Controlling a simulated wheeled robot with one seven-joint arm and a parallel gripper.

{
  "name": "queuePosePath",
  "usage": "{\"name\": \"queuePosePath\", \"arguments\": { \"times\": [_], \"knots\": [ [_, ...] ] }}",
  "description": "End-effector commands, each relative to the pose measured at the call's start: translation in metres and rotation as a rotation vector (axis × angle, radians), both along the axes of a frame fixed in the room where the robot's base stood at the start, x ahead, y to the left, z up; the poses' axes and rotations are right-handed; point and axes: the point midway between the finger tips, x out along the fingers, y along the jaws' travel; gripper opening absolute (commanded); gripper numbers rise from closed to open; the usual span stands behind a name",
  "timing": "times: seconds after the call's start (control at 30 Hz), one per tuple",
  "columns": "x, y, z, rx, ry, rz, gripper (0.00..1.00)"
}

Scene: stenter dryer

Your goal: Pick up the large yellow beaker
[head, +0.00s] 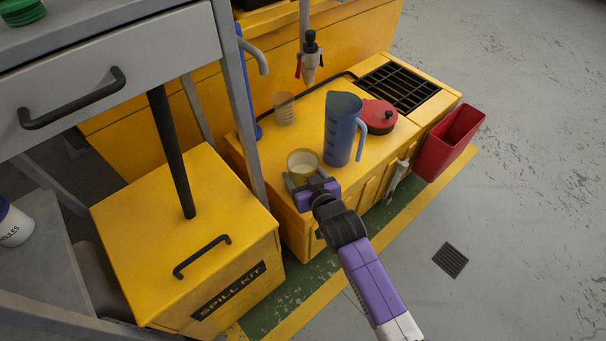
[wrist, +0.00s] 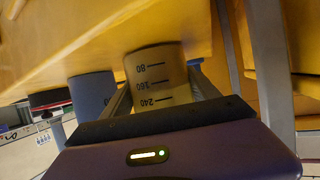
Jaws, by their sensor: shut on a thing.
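The large yellow beaker (head: 303,162) is at the near left corner of the yellow cabinet top, upright, with its open rim facing up. My gripper (head: 308,182) is shut on it from the near side, one finger on each side. The wrist view shows the beaker (wrist: 160,78) close up between the fingers (wrist: 163,96), with dark marks reading 80, 160 and 240. Its lower part is partly hidden by my gripper in the head view. I cannot tell whether its base touches the cabinet top.
A smaller clear beaker (head: 284,108) stands at the back left. A red bin (head: 449,142) hangs at the right end. A yellow spill kit box (head: 180,225) is at the left.

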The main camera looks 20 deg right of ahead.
Motion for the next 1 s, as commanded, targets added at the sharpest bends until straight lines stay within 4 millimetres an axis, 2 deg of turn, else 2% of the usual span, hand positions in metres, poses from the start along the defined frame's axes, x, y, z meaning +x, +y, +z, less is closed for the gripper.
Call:
{"name": "queuePosePath", "arguments": {
  "times": [0.03, 0.07, 0.37, 0.57, 0.77, 1.0],
  "knots": [
    [0.000, 0.000, 0.000, 0.000, 0.000, 0.000, 0.21],
    [0.000, 0.000, 0.000, 0.000, 0.000, 0.000, 0.15],
    [0.000, 0.000, 0.004, 0.000, -0.003, 0.000, 0.15],
    [0.001, 0.000, 0.023, 0.000, -0.005, 0.001, 0.15],
    [0.001, 0.000, 0.066, 0.000, -0.007, 0.000, 0.15],
    [0.001, 0.000, 0.133, -0.001, -0.006, 0.001, 0.15]
  ]
}}
